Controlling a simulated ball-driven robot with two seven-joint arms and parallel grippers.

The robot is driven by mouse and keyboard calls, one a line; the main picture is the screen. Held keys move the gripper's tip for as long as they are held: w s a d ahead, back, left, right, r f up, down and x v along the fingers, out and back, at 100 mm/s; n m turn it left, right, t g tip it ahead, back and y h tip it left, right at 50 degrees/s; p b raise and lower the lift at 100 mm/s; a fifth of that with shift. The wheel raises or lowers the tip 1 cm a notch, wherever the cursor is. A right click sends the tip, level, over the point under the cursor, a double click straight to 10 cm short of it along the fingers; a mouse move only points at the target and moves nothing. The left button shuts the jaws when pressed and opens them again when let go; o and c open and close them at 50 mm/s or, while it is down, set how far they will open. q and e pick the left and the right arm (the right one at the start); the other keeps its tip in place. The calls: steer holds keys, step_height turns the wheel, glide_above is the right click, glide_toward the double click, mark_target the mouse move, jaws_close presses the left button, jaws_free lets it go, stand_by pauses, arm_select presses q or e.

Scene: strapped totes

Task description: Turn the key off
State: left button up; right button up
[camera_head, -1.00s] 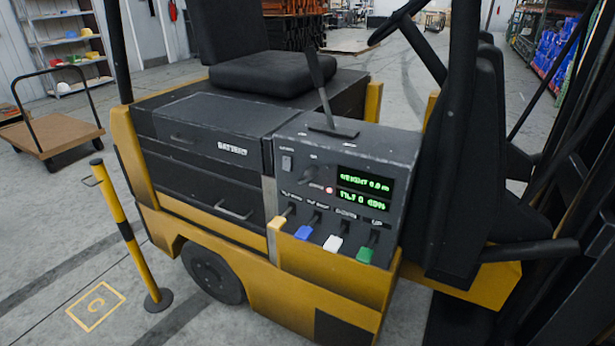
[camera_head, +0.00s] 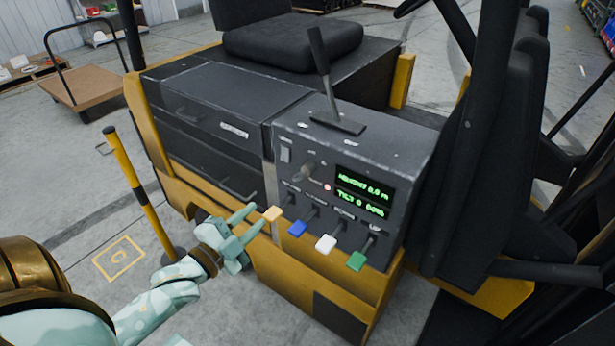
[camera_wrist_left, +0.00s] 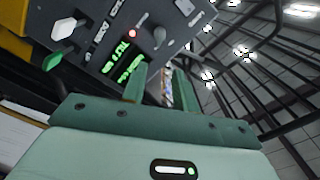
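The key (camera_head: 303,172) is a grey knob-like piece on the forklift's dark control panel (camera_head: 392,152), left of a lit red lamp (camera_head: 327,187) and a lit green display (camera_head: 364,193). It also shows in the left wrist view (camera_wrist_left: 160,37), beyond the fingers. My left gripper (camera_head: 257,216) is below and left of the key, close to the yellow-orange lever, apart from the key. Its two green fingers (camera_wrist_left: 160,84) stand apart with nothing between them. Whether it touches the lever is unclear. My right gripper is not in view.
Several levers with yellow-orange (camera_head: 272,214), blue (camera_head: 297,229), white (camera_head: 325,243) and green (camera_head: 357,261) tips stick out below the key. A tall black lever (camera_head: 322,70) stands on top. A yellow-black post (camera_head: 142,190) stands at left. The black mast side is at right.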

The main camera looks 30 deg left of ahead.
mark_target(295, 180)
arm_select(q)
steer(key=w, duration=1)
steer(key=w+d+b, duration=0.1)
steer(key=w, duration=0.4)
steer(key=shift+w+f, duration=0.1)
steer(key=shift+w, duration=0.2)
jaws_close()
